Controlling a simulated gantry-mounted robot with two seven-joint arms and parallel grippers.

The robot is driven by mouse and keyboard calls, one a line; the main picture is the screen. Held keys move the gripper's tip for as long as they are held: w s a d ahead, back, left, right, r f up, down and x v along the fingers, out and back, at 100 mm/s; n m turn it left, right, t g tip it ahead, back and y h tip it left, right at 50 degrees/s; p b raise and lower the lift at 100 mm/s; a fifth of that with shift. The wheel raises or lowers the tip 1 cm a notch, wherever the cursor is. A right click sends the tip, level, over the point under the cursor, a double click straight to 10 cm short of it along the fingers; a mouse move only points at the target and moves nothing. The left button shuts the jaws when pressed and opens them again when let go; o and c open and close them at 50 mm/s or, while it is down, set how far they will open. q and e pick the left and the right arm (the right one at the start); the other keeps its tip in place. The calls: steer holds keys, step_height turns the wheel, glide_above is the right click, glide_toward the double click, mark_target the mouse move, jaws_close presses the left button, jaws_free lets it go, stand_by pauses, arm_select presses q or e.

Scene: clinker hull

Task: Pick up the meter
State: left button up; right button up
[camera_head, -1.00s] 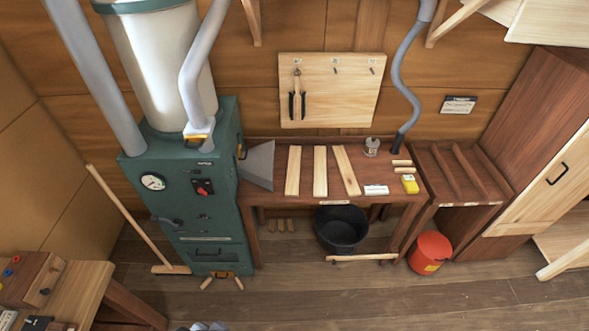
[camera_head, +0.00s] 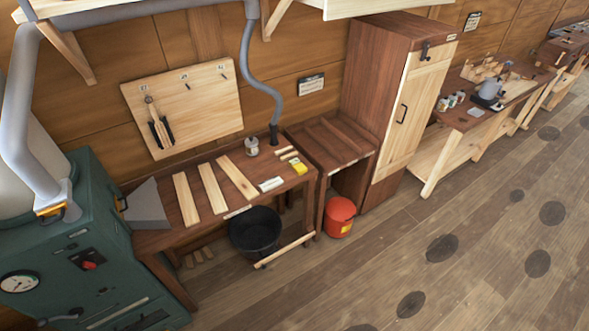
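A small yellow block-like object (camera_head: 299,168), which may be the meter, lies near the right front corner of the dark wooden workbench (camera_head: 160,238). It is too small to make out any display. A white card-like object (camera_head: 271,184) lies just left of it. A round dial gauge (camera_head: 20,282) sits on the front of the green machine (camera_head: 110,235) at the lower left. Neither of my grippers is in view.
Three pale planks (camera_head: 212,188) and a small jar (camera_head: 252,146) are on the bench. A tall cabinet (camera_head: 385,110) stands to the right. Open floor (camera_head: 480,230) lies at the right.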

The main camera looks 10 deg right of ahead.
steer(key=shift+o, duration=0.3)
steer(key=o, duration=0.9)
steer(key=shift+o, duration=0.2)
